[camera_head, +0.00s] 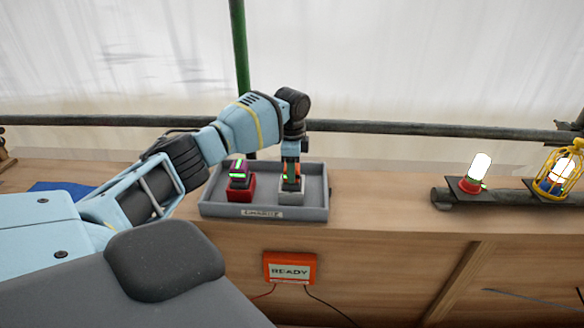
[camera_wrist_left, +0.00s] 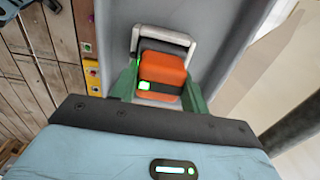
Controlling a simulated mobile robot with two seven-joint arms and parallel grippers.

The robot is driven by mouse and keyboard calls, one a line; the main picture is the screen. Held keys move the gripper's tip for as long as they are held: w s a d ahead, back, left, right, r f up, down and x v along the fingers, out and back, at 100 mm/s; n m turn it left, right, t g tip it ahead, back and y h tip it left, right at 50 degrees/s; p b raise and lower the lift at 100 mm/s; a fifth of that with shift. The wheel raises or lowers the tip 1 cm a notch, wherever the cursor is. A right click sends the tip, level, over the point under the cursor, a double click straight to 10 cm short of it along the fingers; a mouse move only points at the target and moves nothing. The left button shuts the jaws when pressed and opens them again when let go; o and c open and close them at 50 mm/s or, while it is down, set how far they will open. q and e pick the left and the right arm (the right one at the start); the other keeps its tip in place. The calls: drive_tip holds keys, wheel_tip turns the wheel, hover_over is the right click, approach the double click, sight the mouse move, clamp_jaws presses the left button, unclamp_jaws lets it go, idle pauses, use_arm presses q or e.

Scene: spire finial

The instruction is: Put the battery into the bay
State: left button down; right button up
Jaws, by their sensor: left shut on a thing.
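An orange battery (camera_wrist_left: 163,68) with a small green light sits between the green fingers of my left gripper (camera_wrist_left: 160,82) in the left wrist view. The gripper is shut on it. In the head view my left gripper (camera_head: 291,172) points down over a pale grey square holder (camera_head: 291,198) in the tray. The holder's light rim (camera_wrist_left: 165,34) shows around the battery's far side in the wrist view. I cannot tell how deep the battery sits in it. My right gripper is not in view.
The grey tray (camera_head: 316,213) on the wooden bench also holds a red holder (camera_head: 240,194) with a purple block (camera_head: 239,168) in it. An orange READY box (camera_head: 289,268) hangs on the bench front. A red lamp (camera_head: 470,184) and a yellow caged lamp (camera_head: 560,172) stand right.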

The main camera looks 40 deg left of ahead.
use_arm(q)
drive_tip(key=c, duration=0.7)
unclamp_jaws()
drive_tip(key=shift+f, duration=0.15)
wheel_tip(320, 180, up, 12)
drive_tip(key=shift+r, duration=0.15)
drive_tip(key=shift+s, duration=0.1)
idle(0.3)
